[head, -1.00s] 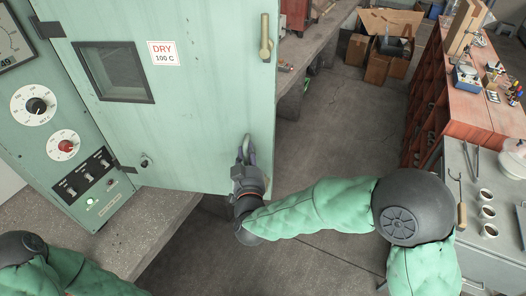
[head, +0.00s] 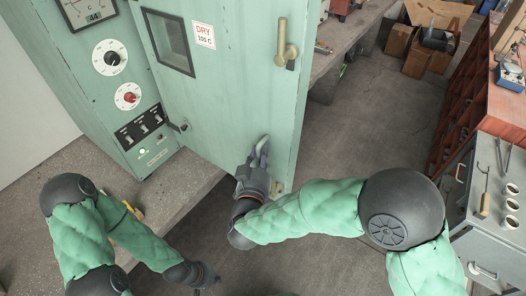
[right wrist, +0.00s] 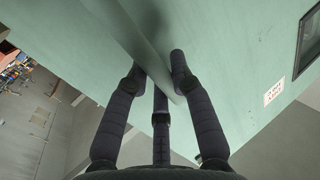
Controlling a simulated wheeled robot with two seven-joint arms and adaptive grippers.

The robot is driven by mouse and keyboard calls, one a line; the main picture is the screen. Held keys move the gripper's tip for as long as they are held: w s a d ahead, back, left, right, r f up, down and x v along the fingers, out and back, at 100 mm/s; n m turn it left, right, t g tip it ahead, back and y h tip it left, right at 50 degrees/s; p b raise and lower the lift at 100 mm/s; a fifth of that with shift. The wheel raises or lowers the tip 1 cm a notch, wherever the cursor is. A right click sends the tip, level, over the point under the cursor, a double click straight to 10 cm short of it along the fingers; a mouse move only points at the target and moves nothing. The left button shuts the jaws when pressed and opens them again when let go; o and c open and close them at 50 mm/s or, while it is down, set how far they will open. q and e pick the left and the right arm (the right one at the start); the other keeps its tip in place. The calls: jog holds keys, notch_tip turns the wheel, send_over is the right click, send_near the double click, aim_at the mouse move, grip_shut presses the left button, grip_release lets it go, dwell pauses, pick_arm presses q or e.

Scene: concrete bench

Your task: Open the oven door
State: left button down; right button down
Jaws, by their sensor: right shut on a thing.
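The oven is a pale green cabinet with a dial panel (head: 125,85) on its left. Its green door (head: 215,90) has a dark window and a DRY 100 C label, and stands swung out at an angle to the panel, beyond the bench edge. My right gripper (head: 258,160) is shut on the grey pull handle (head: 264,144) low on the door; the right wrist view shows the fingers (right wrist: 158,75) around the handle bar. A brass latch handle (head: 286,50) sits higher up near the door's free edge. My left gripper (head: 212,282) hangs low at the bottom; its fingers are unclear.
A concrete bench (head: 65,160) carries the oven and continues behind the door. Cardboard boxes (head: 428,60) stand on the floor at the back. A grey drawer cabinet (head: 495,235) with cups and tools is at the right. The floor between is free.

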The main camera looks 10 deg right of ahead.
jog(key=shift+d, duration=0.1)
jog(key=c, duration=1)
grip_release()
jog(key=shift+c, duration=0.2)
jog(key=shift+s+r, duration=0.1)
jog(key=shift+s, duration=0.05)
jog(key=v, duration=1.2)
jog(key=shift+f, duration=0.25)
